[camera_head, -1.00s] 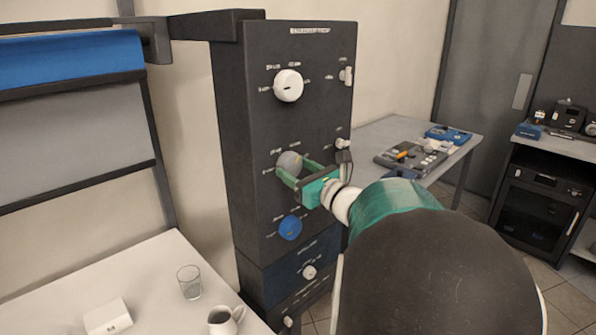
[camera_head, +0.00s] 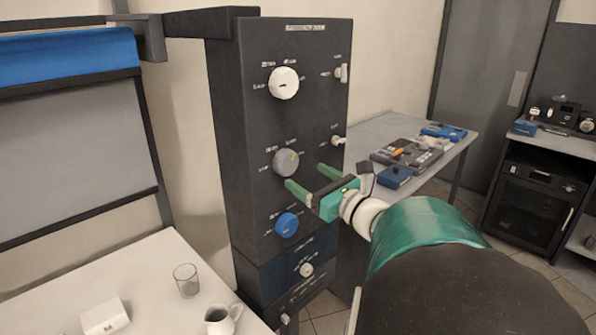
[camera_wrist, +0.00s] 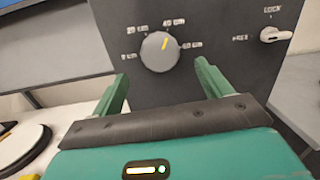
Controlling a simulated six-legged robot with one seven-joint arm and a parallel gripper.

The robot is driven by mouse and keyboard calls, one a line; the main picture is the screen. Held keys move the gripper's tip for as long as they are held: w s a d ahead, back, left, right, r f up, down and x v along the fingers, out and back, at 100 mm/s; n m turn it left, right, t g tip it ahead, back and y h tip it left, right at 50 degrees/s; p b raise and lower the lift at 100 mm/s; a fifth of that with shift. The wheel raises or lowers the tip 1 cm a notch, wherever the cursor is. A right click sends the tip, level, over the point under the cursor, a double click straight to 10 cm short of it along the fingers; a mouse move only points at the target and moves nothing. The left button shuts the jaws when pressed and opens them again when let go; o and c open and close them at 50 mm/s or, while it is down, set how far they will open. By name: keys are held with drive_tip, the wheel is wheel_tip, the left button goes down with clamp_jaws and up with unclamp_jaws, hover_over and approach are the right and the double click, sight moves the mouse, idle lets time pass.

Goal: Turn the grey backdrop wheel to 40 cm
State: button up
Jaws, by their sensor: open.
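The grey backdrop wheel (camera_head: 286,162) is on the front of the dark control column, between a white knob above and a blue knob below. In the wrist view the wheel (camera_wrist: 159,53) shows a yellow mark pointing up and slightly right, toward the 40 cm label (camera_wrist: 174,21). The labels 0, 20 and 60 cm also stand around it. My gripper (camera_head: 305,177) is open and empty, its green fingers apart from the wheel, just below and in front of it. In the wrist view the fingers of my gripper (camera_wrist: 162,72) sit to either side, below the wheel.
The white knob (camera_head: 284,83) and blue knob (camera_head: 287,224) are on the same panel (camera_head: 235,130). A LOCK switch (camera_wrist: 276,34) is to the right. A glass (camera_head: 186,280) and small jug (camera_head: 222,319) stand on the white table at lower left.

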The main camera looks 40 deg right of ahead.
drive_tip(key=s, duration=0.7)
drive_tip(key=shift+s+f, duration=0.3)
drive_tip(key=shift+f, duration=0.05)
drive_tip(key=shift+a, duration=0.15)
drive_tip(key=w+a+f+n+g+y, duration=0.2)
drive_tip(key=a+n+g+y, duration=0.15)
drive_tip(key=a+n, duration=0.4)
drive_tip(key=w+a+f+n+g+y, duration=0.2)
drive_tip(key=a+f+n+g+y, duration=0.15)
drive_tip(key=a, duration=0.65)
drive_tip(key=s+a+f+n+g+h, duration=0.2)
drive_tip(key=a+n, duration=0.4)
drive_tip(key=n, duration=0.6)
drive_tip(key=s+a+f+n+g+h, duration=0.2)
drive_tip(key=s+a+n+g+h, duration=0.2)
drive_tip(key=a+n, duration=0.3)
drive_tip(key=n, duration=0.5)
drive_tip(key=shift+s+f+n+h, duration=0.3)
